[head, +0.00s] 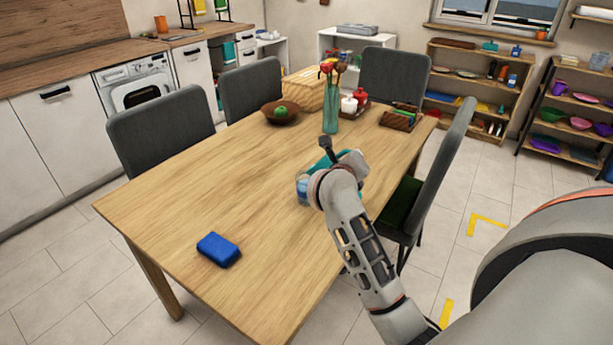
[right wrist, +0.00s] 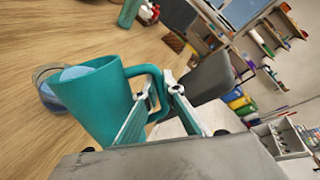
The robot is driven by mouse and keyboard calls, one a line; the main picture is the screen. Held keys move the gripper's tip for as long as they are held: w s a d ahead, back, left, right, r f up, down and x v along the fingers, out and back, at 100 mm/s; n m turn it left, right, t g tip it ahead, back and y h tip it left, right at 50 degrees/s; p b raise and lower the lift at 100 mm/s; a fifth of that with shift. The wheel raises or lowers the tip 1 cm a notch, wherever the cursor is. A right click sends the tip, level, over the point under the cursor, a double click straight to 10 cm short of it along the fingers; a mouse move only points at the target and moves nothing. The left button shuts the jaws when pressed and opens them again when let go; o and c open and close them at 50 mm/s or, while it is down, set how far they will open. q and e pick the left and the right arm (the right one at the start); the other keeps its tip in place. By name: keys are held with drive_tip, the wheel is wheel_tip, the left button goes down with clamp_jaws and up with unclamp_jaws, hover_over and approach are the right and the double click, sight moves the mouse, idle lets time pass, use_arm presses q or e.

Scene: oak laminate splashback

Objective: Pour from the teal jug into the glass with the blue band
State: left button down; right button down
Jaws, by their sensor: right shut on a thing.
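The teal jug (right wrist: 108,105) is held by its handle in my right gripper (right wrist: 158,92), whose fingers are shut on it. Light blue liquid shows at its mouth, and the jug leans toward the glass (right wrist: 45,98). In the head view the jug (head: 321,163) is mostly hidden behind my right wrist. The glass with the blue band (head: 302,187) stands on the table just beside the jug's mouth, partly covered by my arm. I cannot tell whether liquid is running into it. My left gripper is not in view.
A blue block (head: 218,249) lies on the near part of the wooden table (head: 170,200). A teal vase (head: 330,108), a brown bowl (head: 280,116) and a tray with jars stand farther back. Grey chairs surround the table. Its left middle is clear.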

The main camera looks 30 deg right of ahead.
drive_tip(key=shift+w+r+n+p, duration=0.2)
drive_tip(key=shift+n+p, duration=0.2)
drive_tip(key=shift+p, duration=0.1)
idle(0.8)
drive_tip(key=shift+f, duration=0.1)
